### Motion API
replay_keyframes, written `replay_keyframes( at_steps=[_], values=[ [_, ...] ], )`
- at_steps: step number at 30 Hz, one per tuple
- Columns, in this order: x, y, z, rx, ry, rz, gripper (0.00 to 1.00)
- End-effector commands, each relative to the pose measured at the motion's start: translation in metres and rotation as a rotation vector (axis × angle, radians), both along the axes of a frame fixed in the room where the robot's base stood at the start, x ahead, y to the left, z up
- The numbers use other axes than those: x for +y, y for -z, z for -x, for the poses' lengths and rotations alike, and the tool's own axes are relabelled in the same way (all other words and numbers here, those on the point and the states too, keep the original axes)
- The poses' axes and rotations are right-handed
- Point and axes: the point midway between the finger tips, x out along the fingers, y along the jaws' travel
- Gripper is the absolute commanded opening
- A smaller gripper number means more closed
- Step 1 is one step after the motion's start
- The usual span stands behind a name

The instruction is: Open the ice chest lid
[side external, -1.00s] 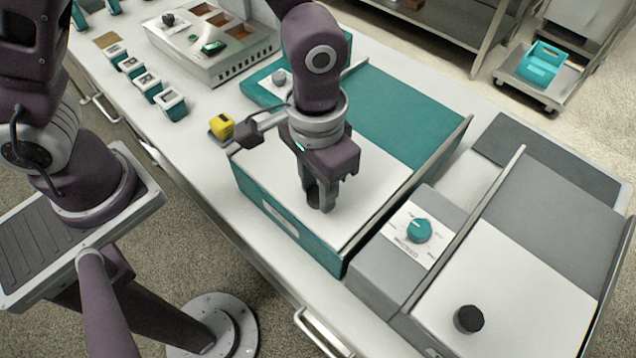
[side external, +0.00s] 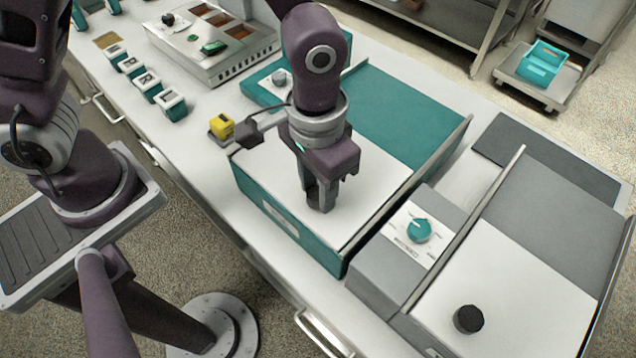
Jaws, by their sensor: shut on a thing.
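A teal chest (side external: 285,215) stands on the counter, with a flat white lid panel (side external: 372,190) at its front and a teal panel behind. My gripper (side external: 321,208) points down onto the white lid panel, near its middle. Its fingers are shut on the lid's knob, which they hide almost wholly. The white panel lies flat, level with the chest's rims. To the right is a grey unit with a similar white panel (side external: 510,290) and a black knob (side external: 468,319).
A grey control box with a teal dial (side external: 418,230) stands between the two units. A yellow block (side external: 221,126) and a dark block (side external: 248,134) are close on the left. Several small teal-and-white boxes and a tray unit (side external: 215,45) stand farther left.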

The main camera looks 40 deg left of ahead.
Motion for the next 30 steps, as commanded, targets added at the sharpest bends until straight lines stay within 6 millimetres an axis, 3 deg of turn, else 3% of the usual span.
replay_keyframes(
  at_steps=[7, 21, 30],
  values=[
    [-0.001, -0.001, -0.015, -0.003, -0.004, 0.004, 0.00],
    [0.000, -0.001, -0.118, -0.005, -0.003, 0.003, 0.00],
    [0.000, -0.001, -0.150, -0.004, -0.001, 0.002, 0.00]
  ],
)
